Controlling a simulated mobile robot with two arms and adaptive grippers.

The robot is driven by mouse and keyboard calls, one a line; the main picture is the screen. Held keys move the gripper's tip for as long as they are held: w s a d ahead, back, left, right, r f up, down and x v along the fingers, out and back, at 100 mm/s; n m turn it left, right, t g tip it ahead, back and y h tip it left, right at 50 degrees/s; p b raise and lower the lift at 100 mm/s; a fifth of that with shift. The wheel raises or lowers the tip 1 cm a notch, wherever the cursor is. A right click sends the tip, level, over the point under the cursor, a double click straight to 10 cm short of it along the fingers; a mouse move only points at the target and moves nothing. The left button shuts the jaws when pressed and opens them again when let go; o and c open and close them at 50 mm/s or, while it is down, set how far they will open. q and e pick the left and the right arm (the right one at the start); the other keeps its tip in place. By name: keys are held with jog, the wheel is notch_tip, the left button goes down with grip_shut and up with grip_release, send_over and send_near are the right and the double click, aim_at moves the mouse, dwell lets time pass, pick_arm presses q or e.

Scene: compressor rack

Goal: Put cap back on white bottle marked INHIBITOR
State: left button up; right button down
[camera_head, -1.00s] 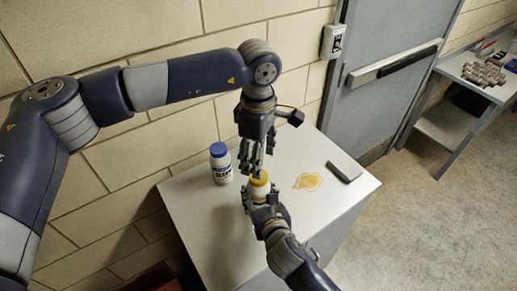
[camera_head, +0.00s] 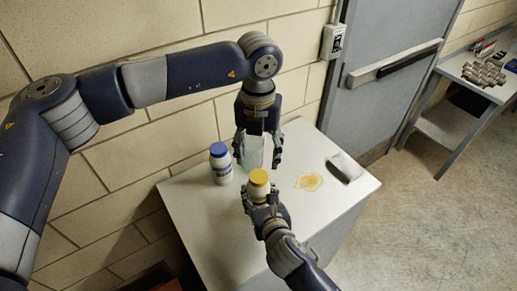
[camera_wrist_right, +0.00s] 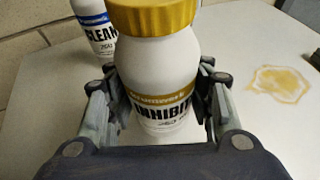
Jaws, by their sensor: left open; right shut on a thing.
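The white bottle marked INHIBITOR (camera_wrist_right: 165,80) stands upright between the fingers of my right gripper (camera_head: 259,201), which is shut on its body. Its yellow cap (camera_head: 259,177) sits on top of the bottle; in the right wrist view the cap (camera_wrist_right: 152,14) looks level, its upper part cut off by the frame. My left gripper (camera_head: 258,160) is open and empty, pointing down just above and behind the cap, apart from it. Whether the cap is screwed tight cannot be told.
A white bottle with a blue cap (camera_head: 220,165) stands to the left on the white table (camera_head: 200,196). A yellowish spill (camera_head: 309,182) and a grey block-like object (camera_head: 346,168) lie to the right. The wall is close behind.

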aim_at(259, 176)
pick_arm(q)
jog(key=n, duration=0.5)
jog(key=shift+r, duration=0.15)
pick_arm(e)
jog(key=shift+f, duration=0.1)
pick_arm(q)
jog(key=n, duration=0.3)
jog(key=shift+r+n, duration=0.1)
jog(key=shift+n, duration=0.3)
jog(key=shift+f, duration=4)
jog(key=shift+c, duration=0.5)
